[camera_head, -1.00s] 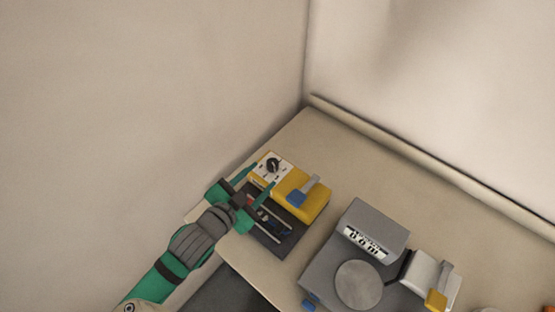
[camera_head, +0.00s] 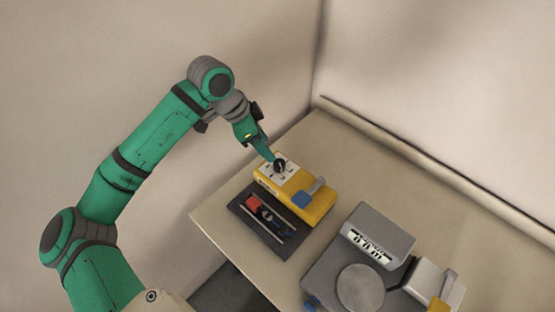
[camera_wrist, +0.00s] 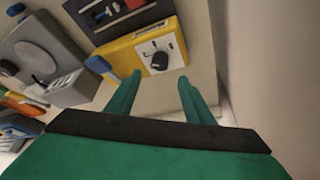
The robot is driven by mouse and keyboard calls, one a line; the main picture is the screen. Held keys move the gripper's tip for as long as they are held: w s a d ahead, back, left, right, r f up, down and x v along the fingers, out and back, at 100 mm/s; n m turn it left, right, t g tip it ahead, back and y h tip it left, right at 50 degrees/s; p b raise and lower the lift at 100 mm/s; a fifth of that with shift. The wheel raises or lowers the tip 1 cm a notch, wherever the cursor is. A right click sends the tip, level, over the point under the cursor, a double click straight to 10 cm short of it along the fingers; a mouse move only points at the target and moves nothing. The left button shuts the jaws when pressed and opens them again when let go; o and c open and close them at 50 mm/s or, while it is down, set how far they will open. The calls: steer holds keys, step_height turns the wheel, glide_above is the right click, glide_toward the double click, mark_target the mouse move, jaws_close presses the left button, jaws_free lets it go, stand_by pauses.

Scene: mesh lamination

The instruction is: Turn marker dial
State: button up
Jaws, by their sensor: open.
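The marker dial (camera_head: 280,166) is a black knob on the white faced end of a yellow device (camera_head: 310,206). In the wrist view the dial (camera_wrist: 159,58) sits on a white panel with marks around it. My gripper (camera_head: 268,155) is at the dial end of the device, pointing down. In the wrist view its two green fingers (camera_wrist: 160,80) are spread apart with nothing between them. The dial appears beyond the fingertips, nearer the left finger. I cannot tell whether a finger touches it.
A dark tray (camera_head: 262,238) with a red piece and tools lies before the device. A blue lever (camera_head: 303,200) sticks up from the device. A grey scale (camera_head: 340,262) with a round plate stands to the right. The back of the table is clear.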

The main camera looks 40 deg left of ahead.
mark_target(279, 163)
steer(key=x, duration=0.9)
steer(key=shift+w+f, duration=0.1)
steer(key=shift+f, duration=0.2)
steer(key=shift+c, duration=0.6)
steer(key=c, duration=0.9)
